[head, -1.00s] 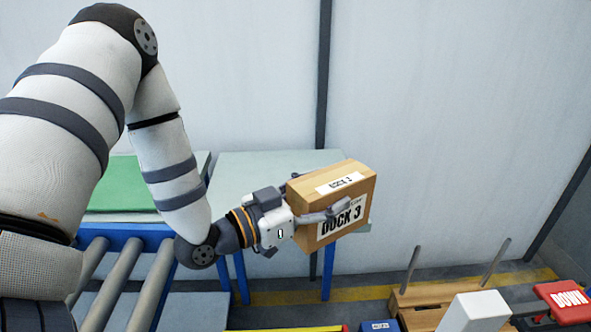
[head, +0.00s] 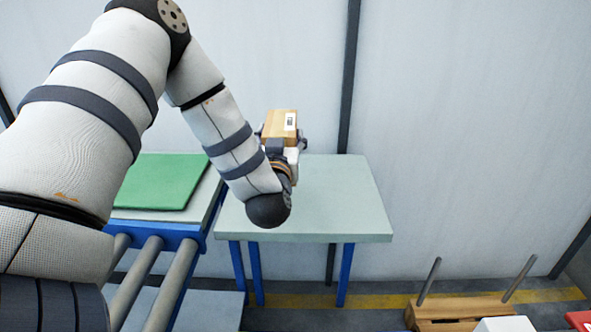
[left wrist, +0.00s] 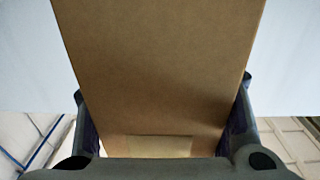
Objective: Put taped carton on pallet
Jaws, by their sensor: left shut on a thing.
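The taped carton (head: 280,124) is a brown box with a white label on its top. My left gripper (head: 282,140) is shut on it and holds it over the far part of the grey-topped table. In the left wrist view the carton (left wrist: 160,70) fills the middle, with a dark finger on each side of it. Whether its underside is clear of the table cannot be told. A wooden piece with two upright grey posts (head: 460,308) stands on the floor at the lower right; it may be part of the pallet. My right gripper does not show.
The grey table (head: 340,205) on blue legs has free room to the right. A green mat (head: 160,182) lies at the left, behind the roller conveyor (head: 140,270). A white block (head: 505,324) and a red object (head: 580,319) are at the lower right.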

